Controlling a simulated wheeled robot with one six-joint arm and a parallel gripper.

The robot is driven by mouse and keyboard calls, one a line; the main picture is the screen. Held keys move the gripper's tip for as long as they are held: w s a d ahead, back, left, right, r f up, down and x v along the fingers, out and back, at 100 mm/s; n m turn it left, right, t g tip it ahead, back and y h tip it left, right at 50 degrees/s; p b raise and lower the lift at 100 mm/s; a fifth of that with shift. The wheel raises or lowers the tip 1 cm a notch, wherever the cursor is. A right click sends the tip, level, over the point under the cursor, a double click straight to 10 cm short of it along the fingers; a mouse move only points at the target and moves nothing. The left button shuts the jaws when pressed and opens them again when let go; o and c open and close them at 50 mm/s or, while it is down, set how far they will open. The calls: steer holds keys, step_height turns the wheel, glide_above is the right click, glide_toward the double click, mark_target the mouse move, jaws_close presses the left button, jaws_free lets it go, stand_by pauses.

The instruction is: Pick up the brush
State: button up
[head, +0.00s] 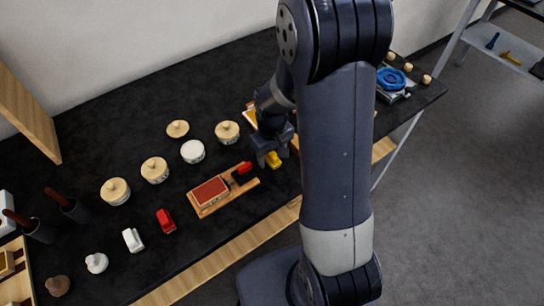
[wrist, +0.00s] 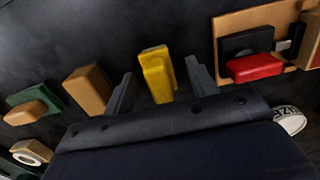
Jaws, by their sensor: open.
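My gripper (head: 273,150) is open above the right part of the black table top. In the wrist view its two fingers (wrist: 160,84) stand on either side of a yellow two-tier block (wrist: 156,66), not closed on it. The yellow block (head: 273,160) shows just under the gripper in the head view. No clear bristles show on it, so I cannot tell whether it is the brush. Two brown handles, possibly of brushes, stick out of a dark cup (head: 76,212) and another dark cup (head: 41,232) at the far left.
A wooden board (head: 205,213) with red pieces lies left of the gripper. A tan block (wrist: 88,90) and green piece (wrist: 28,98) lie beside it in the wrist view. Several lidded jars (head: 155,171), a red block (head: 166,221) and a white block (head: 133,240) stand left.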

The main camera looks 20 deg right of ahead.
mark_target(272, 153)
steer(key=shift+c, duration=0.5)
steer(key=c, duration=1)
steer(key=shift+o, duration=0.2)
step_height(272, 153, up, 10)
steer(key=shift+b, duration=0.35)
steer(key=o, duration=0.4)
steer(key=c, duration=0.3)
